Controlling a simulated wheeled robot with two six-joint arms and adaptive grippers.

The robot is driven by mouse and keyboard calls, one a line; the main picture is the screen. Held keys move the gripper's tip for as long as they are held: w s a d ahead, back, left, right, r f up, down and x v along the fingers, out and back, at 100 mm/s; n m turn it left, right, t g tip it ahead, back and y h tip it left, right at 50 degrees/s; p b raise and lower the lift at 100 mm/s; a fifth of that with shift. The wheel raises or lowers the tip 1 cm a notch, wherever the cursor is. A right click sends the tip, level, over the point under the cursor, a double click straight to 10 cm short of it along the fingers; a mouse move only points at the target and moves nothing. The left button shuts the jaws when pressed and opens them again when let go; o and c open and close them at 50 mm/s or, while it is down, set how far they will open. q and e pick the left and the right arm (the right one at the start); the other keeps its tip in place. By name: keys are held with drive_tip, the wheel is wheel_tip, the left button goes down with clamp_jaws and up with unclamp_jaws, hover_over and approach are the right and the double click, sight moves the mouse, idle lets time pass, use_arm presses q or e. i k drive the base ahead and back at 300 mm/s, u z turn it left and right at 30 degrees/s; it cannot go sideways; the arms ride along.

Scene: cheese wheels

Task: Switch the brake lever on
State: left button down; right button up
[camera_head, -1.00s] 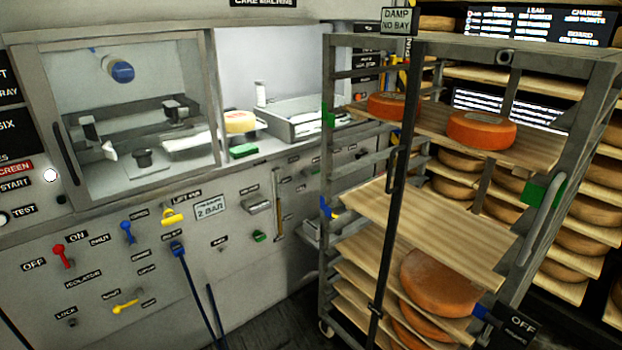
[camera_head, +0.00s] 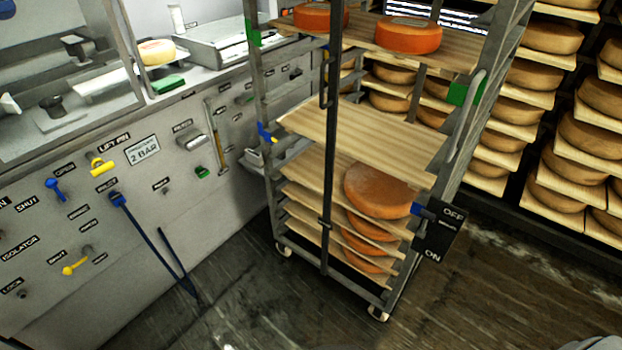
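The brake lever (camera_head: 424,211) is a blue handle at the right front post of the metal rack trolley (camera_head: 326,215). It sits beside a black plate (camera_head: 439,231) marked OFF at the top and ON at the bottom. The lever points at the upper part of the plate, near OFF. Neither of my grippers can be made out; only small pale shapes show at the bottom edge.
The trolley holds wooden boards with orange cheese wheels (camera_head: 408,35) and stands on casters (camera_head: 378,313). A grey machine panel (camera_head: 120,230) with levers is at left. Cheese shelves (camera_head: 540,75) stand behind at right. The dark floor (camera_head: 500,300) in front is clear.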

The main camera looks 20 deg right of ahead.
sight(426, 215)
drive_tip(key=u, duration=0.75)
drive_tip(key=i, duration=1.9)
drive_tip(key=z, duration=2.6)
